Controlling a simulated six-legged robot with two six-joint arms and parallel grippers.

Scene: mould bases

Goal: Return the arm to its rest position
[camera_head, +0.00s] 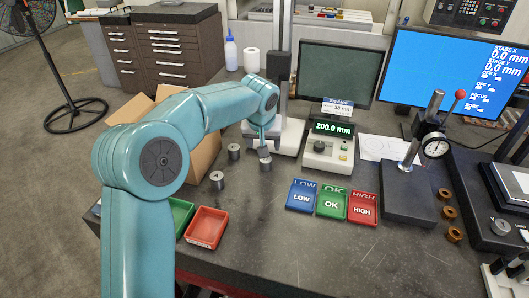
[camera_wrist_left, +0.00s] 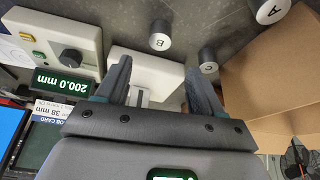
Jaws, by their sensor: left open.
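My left arm comes in from the left in the head view. Its gripper (camera_head: 264,138) is over the bench beside the white gauge with a 200.0 mm display (camera_head: 328,146). In the wrist view the gripper (camera_wrist_left: 160,70) is open and nothing is held between its fingers. Three grey cylinders stand upright on the bench: A (camera_wrist_left: 272,11), B (camera_wrist_left: 160,36) and C (camera_wrist_left: 208,61). In the head view B (camera_head: 265,164) is just below the fingertips, C (camera_head: 234,152) is left of it and A (camera_head: 217,180) is nearer. My right gripper is not seen.
An open cardboard box (camera_head: 204,153) is behind my forearm. Red (camera_head: 206,228) and green (camera_head: 180,214) trays sit near the front edge. LOW (camera_head: 301,197), OK (camera_head: 331,203) and HIGH (camera_head: 362,209) trays are at centre. A dial gauge stand (camera_head: 408,205) is at right.

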